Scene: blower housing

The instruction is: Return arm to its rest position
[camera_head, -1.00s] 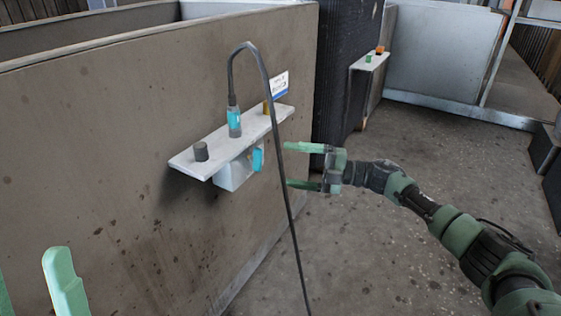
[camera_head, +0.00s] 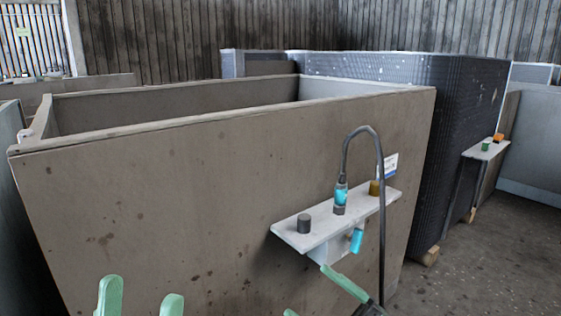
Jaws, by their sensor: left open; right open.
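My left gripper (camera_head: 141,291) is open at the bottom left, with two green fingers pointing up in front of the large brown housing. Nothing shows between them. My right gripper (camera_head: 308,291) is at the bottom centre, below the white shelf (camera_head: 309,238) on the housing wall. It is open, and one green finger shows while the other is mostly cut off by the frame edge. The rest of the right arm is mostly out of view. I cannot tell whether the right finger touches the shelf's underside.
The brown housing (camera_head: 190,215) fills the middle. Its shelf bears a blue connector (camera_head: 341,194) with a dark hanging cable (camera_head: 381,230), a grey knob (camera_head: 304,223) and a brass knob (camera_head: 375,188). A cyan part (camera_head: 356,240) sits below. Bare floor (camera_head: 470,260) lies right.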

